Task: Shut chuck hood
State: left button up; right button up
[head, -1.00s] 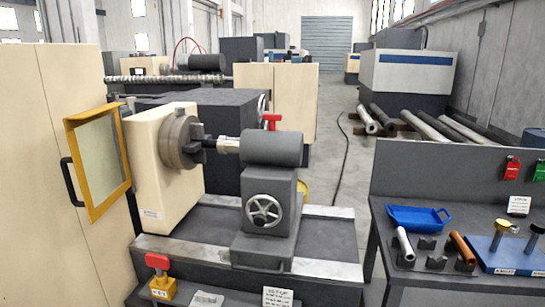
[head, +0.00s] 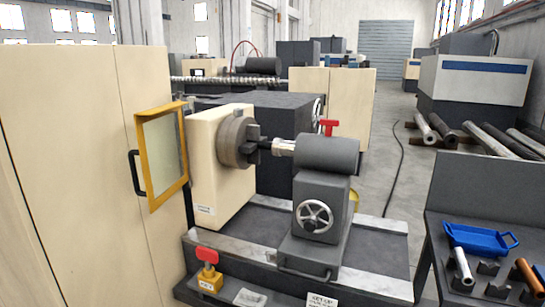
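The chuck hood (head: 161,155) is a yellow-framed clear panel with a black handle (head: 137,173) on its left side. It stands swung out to the left of the beige headstock (head: 208,165), beside the tall beige cabinet. The grey chuck (head: 237,140) is uncovered, its jaws around or against a dark piece that reaches toward the tailstock (head: 327,155). Neither of my grippers is in view.
The tall beige cabinet (head: 75,170) fills the left side. A red-topped yellow switch box (head: 208,275) sits at the lathe's front edge. A workbench with a blue tray (head: 478,238) and several parts stands at the right. The floor behind is clear along a dark cable.

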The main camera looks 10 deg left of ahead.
aim_at(141, 118)
jog(key=j+z, duration=0.4)
jog(key=j, duration=3.15)
jog(key=k, duration=0.05)
